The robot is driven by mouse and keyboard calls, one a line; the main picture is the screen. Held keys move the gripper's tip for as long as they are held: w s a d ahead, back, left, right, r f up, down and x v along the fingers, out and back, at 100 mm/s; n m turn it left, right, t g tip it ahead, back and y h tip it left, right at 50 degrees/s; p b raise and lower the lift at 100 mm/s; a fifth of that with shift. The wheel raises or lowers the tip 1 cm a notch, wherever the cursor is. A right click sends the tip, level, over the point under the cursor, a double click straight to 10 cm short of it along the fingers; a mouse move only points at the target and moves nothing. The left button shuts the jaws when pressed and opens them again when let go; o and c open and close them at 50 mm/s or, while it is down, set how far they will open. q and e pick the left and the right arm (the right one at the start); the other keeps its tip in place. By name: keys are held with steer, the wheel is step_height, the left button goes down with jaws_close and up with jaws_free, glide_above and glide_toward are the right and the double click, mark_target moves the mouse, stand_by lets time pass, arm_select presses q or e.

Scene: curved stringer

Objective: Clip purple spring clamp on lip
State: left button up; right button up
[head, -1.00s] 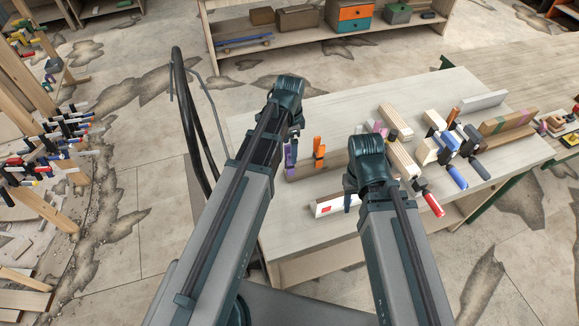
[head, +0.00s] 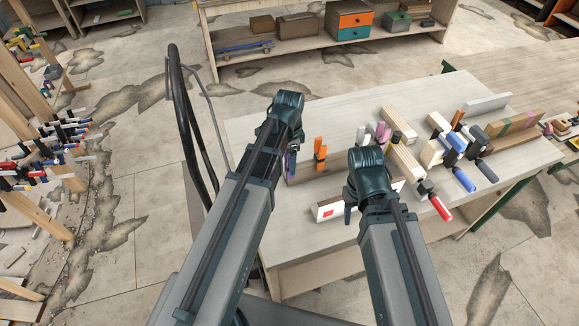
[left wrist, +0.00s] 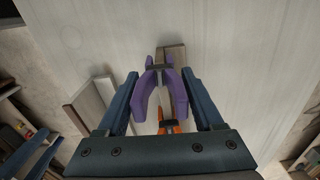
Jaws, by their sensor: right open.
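The purple spring clamp (left wrist: 178,95) sits between the fingers of my left gripper (left wrist: 160,73) in the left wrist view. Its handles are spread, with narrow gaps to the fingers. Its jaw end is at the end of a brown wood strip (left wrist: 175,54), the likely lip; its exact seating is hidden. In the head view a bit of the purple clamp (head: 290,164) shows below my left gripper (head: 292,150), at the strip's (head: 302,177) left end. My right gripper (head: 350,204) is open over the table, near a white-faced block.
An orange clamp (head: 320,153) stands on the strip beside the purple one. The white-faced block (head: 329,211) lies in front. Several clamps and wood pieces fill the table's right side. The table (head: 300,118) is bare behind the strip.

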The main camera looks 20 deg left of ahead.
arm_select(q)
jaws_close()
steer(key=shift+r, duration=0.1)
